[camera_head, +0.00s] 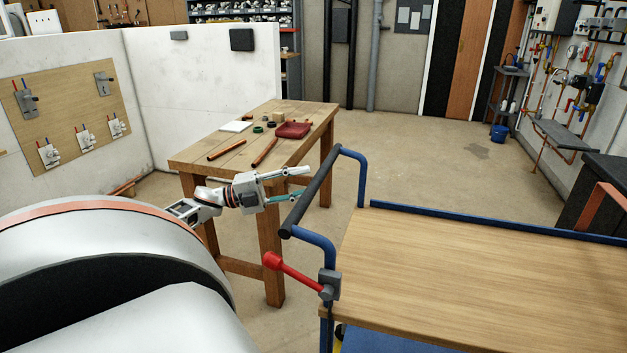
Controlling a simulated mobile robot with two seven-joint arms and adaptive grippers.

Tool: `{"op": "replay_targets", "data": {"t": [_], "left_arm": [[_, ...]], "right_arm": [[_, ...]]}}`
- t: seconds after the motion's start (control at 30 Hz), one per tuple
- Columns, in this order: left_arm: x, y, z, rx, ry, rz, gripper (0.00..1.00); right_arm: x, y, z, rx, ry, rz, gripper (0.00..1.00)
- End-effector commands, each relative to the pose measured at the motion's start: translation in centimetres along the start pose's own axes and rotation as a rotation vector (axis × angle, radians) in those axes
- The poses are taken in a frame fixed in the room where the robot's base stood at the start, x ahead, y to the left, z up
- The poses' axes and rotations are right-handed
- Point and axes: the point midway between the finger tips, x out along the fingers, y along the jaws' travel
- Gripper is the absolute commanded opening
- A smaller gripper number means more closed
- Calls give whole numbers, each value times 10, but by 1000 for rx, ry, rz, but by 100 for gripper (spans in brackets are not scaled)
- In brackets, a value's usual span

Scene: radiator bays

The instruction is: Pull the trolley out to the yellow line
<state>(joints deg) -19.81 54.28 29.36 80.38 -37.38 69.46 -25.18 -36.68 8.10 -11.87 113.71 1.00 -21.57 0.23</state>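The trolley (480,262) has a wooden top, a blue frame and a dark push handle (311,192) at its left end. A red-knobbed lever (290,270) sits on a grey block on the frame below the handle. My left gripper (306,180) is just left of the handle, its two fingers apart and pointing at the bar. The fingertips are very close to the bar; I cannot tell whether they touch it. Nothing shows between them. My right gripper is out of view. No yellow line is visible on the floor. The trolley's lower part is mostly cut off.
White partition walls (200,95) are at the left. A dark cabinet (598,190) is close beyond the trolley's right side.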

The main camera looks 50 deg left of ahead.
Motion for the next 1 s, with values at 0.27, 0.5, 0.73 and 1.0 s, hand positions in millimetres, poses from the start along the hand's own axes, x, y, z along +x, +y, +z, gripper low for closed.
{"op": "replay_targets", "data": {"t": [0.27, 0.5, 0.73, 1.0], "left_arm": [[-56, 1, 1, -2, -5, 2, 36], [-79, 0, 0, 0, -2, 0, 36], [-81, 0, 0, 0, -2, -1, 36], [-81, 0, 0, 0, -2, -1, 36]], "right_arm": [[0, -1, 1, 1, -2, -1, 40], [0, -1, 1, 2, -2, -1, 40], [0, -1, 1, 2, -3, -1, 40], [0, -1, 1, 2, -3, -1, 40]]}}
